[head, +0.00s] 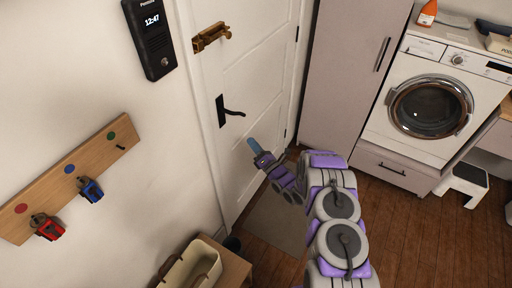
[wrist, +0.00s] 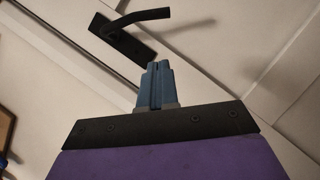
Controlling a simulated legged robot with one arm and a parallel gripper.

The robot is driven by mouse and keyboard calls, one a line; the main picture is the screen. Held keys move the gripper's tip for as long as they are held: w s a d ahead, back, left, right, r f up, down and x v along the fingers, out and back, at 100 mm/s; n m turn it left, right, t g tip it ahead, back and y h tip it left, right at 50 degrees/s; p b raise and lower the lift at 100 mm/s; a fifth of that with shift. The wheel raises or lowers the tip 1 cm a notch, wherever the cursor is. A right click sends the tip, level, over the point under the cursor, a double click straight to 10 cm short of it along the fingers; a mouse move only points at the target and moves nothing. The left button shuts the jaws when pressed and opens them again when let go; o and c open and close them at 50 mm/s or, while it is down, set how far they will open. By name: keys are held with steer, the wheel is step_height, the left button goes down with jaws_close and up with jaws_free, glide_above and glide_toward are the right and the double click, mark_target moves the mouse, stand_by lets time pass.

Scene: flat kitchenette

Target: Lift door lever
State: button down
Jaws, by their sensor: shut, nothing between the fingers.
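The black door lever (head: 234,113) sits on a dark upright plate on the left part of the white door (head: 262,75). In the wrist view the lever (wrist: 152,14) runs to the right from its plate (wrist: 122,40), near the top of the picture. My gripper (head: 251,142) has blue fingers and is in front of the door, below and to the right of the lever in the head view. In the wrist view my gripper (wrist: 157,66) is shut and empty, its tips below the lever with a visible gap.
A brass latch (head: 211,37) is above the lever. A tall cabinet (head: 345,70) and a washing machine (head: 430,105) stand to the right. A mat (head: 278,222) lies on the floor by the door.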

steer(key=w+a+r+b, duration=0.2)
steer(key=w+r, duration=0.2)
steer(key=w, duration=0.3)
steer(key=shift+w+a+r, duration=0.15)
steer(key=shift+a+r, duration=0.1)
steer(key=shift+a, duration=0.15)
